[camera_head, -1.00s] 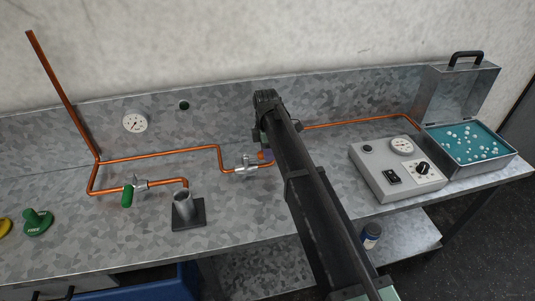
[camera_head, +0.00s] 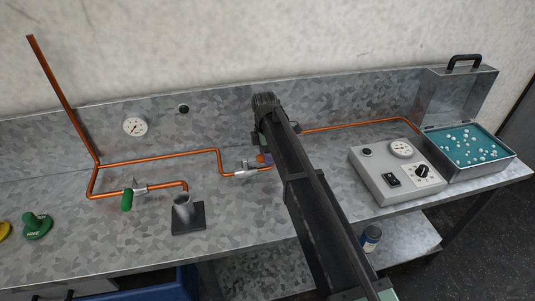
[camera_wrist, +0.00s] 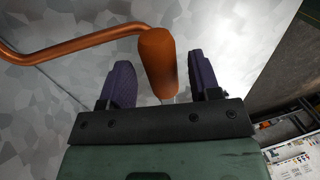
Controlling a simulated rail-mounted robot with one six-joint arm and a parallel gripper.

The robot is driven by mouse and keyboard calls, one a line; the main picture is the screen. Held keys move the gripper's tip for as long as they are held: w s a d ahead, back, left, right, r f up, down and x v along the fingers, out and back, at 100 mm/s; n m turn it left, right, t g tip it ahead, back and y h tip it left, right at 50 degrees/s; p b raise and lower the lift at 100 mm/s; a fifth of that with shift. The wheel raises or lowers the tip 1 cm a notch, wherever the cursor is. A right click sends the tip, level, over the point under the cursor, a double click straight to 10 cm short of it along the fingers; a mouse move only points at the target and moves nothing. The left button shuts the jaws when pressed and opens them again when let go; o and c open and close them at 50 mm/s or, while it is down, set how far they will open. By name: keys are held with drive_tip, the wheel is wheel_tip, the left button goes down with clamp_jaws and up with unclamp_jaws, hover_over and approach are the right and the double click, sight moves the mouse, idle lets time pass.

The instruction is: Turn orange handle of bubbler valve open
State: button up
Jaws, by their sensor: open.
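The orange handle (camera_wrist: 158,62) stands between the two purple fingers of my gripper (camera_wrist: 160,72) in the wrist view. The jaws are open, one finger on each side. A gap shows on both sides, wider at the right finger. In the head view the silver bubbler valve (camera_head: 246,167) sits on the copper pipe (camera_head: 190,153), left of my arm. My arm hides most of my gripper and the handle there.
A second valve with a green handle (camera_head: 127,199) is on the pipe at left, near a grey stand (camera_head: 188,217). A control box (camera_head: 397,173) and an open metal bath (camera_head: 468,146) with white balls stand at right. A gauge (camera_head: 134,126) is on the back panel.

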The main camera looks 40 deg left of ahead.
wheel_tip(320, 180, up, 11)
drive_tip(key=w+a+p, duration=0.1)
drive_tip(key=p, duration=0.9)
drive_tip(key=shift+w+a+f, duration=0.15)
drive_tip(key=shift+a, duration=0.2)
drive_tip(key=s+d+m, duration=0.2)
drive_tip(key=d+m, duration=0.7)
drive_tip(key=d, duration=1.2)
drive_tip(key=s+d+m+y, duration=0.1)
drive_tip(key=d+m, duration=0.9)
drive_tip(key=d, duration=1.2)
drive_tip(key=s+d+m+t, duration=0.1)
drive_tip(key=d+m, duration=0.8)
drive_tip(key=d, duration=1.2)
drive_tip(key=shift+s+d+f+m+y, duration=0.3)
drive_tip(key=shift+s+d+m+y, duration=0.1)
drive_tip(key=shift+s, duration=0.5)
